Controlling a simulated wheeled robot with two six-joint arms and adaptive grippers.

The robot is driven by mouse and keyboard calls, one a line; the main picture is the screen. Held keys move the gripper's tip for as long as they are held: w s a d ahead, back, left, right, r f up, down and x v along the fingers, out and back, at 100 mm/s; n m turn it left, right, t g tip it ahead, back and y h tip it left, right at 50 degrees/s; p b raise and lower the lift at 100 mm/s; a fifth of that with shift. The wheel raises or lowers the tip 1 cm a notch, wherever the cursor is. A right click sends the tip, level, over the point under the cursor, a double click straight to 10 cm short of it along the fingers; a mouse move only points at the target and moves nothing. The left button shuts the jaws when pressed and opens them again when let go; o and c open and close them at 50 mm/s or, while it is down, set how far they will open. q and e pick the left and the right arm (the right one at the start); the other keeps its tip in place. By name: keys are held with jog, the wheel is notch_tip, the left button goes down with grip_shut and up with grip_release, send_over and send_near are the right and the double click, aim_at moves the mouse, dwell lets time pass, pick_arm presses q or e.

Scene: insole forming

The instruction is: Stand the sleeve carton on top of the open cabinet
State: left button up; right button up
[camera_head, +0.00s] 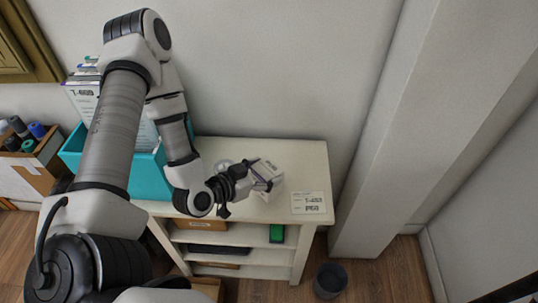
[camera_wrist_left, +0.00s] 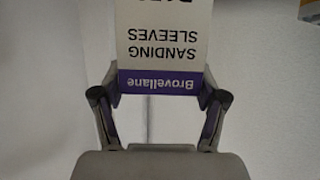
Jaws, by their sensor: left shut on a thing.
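The sleeve carton (camera_head: 267,170) is a white box. In the left wrist view the carton (camera_wrist_left: 165,45) shows a purple band and the upside-down words "Sanding Sleeves" and "Brovellane". My left gripper (camera_head: 262,184) is shut on it, with a finger on each side of the purple end. The carton is over the cream top of the open cabinet (camera_head: 300,160); I cannot tell whether it touches the top. The gripper hides part of the carton in the head view. My right gripper is not in view.
A label card (camera_head: 308,203) lies at the cabinet top's front right. A small clear round thing (camera_head: 224,165) is behind my gripper. A teal bin (camera_head: 150,178) with papers stands left. The shelves hold a green box (camera_head: 277,233). A dark bin (camera_head: 330,280) is on the floor.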

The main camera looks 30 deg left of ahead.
aim_at(263, 162)
pick_arm(q)
jog(key=w, duration=0.1)
jog(key=w+a+p, duration=0.1)
jog(key=w, duration=0.1)
jog(key=shift+w+a+r, duration=0.1)
jog(key=shift+w+a, duration=0.05)
jog(key=shift+a, duration=0.05)
jog(key=w+a+f, duration=0.1)
jog(key=w, duration=0.1)
jog(key=w+a+f+p, duration=0.1)
jog(key=w, duration=0.1)
jog(key=w+a+f+p, duration=0.1)
jog(key=w+f, duration=0.1)
jog(key=shift+w+f, duration=0.1)
jog(key=shift+w, duration=0.3)
jog(key=shift+w+f, duration=0.1)
jog(key=shift+f, duration=0.2)
jog(key=o, duration=1.2)
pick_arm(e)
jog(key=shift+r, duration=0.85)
pick_arm(q)
jog(key=shift+o, duration=0.2)
